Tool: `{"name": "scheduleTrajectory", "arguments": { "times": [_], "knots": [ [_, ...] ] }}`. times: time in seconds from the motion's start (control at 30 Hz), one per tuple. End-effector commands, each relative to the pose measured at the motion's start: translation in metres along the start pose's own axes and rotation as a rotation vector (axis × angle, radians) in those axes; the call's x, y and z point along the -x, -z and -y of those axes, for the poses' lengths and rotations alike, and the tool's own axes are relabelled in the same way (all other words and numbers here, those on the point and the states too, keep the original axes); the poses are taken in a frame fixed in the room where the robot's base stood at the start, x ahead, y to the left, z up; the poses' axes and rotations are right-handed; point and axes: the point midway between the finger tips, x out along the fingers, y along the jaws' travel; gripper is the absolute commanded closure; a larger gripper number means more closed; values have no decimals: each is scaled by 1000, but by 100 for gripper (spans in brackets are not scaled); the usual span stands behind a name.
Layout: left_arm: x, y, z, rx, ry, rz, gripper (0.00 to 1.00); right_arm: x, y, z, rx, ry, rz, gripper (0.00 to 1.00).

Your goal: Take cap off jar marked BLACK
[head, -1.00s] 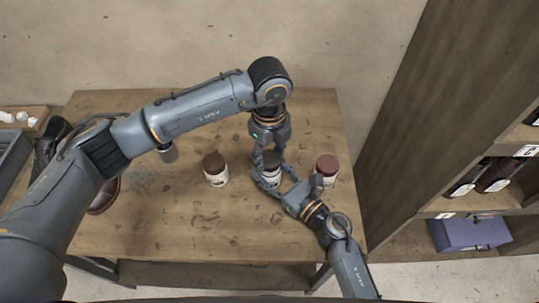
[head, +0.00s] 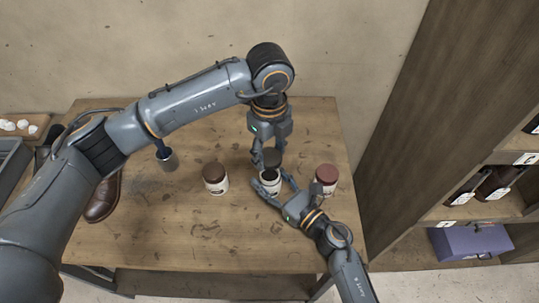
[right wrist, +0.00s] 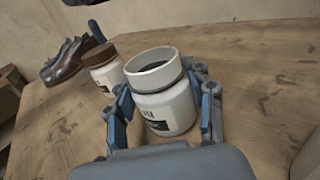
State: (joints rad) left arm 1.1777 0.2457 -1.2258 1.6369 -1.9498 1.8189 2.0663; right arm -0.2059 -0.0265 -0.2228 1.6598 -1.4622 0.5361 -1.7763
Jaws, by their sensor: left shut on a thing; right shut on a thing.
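A white jar (head: 270,180) stands upright in the middle of the table with its mouth open and a dark inside. My right gripper (head: 270,187) is shut around its body. The right wrist view shows the same jar (right wrist: 165,108) between the two fingers, its bare rim on top; its label is too partial to read. My left gripper (head: 265,157) is shut on a dark cap (head: 273,158), held just behind and above the jar, apart from its rim in the right wrist view.
A brown-capped jar (head: 215,179) stands to the left, a reddish-capped jar (head: 326,179) to the right. A wooden shelf (head: 440,100) rises on the right. The table front is clear.

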Motion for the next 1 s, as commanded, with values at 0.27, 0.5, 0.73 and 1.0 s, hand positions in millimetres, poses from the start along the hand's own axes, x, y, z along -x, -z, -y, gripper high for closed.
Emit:
{"name": "scheduleTrajectory", "arguments": {
  "times": [0.27,0.5,0.73,1.0],
  "knots": [
    [0,0,0,0,-1,0,86,0,0,0,0,0,1,20],
    [-1,0,0,0,-1,0,86,0,0,0,0,0,0,20],
    [-1,0,0,0,-1,0,86,20,1,0,0,0,-3,20],
    [-1,0,0,0,-1,0,86,78,1,0,-1,1,-4,20]
  ]
}}
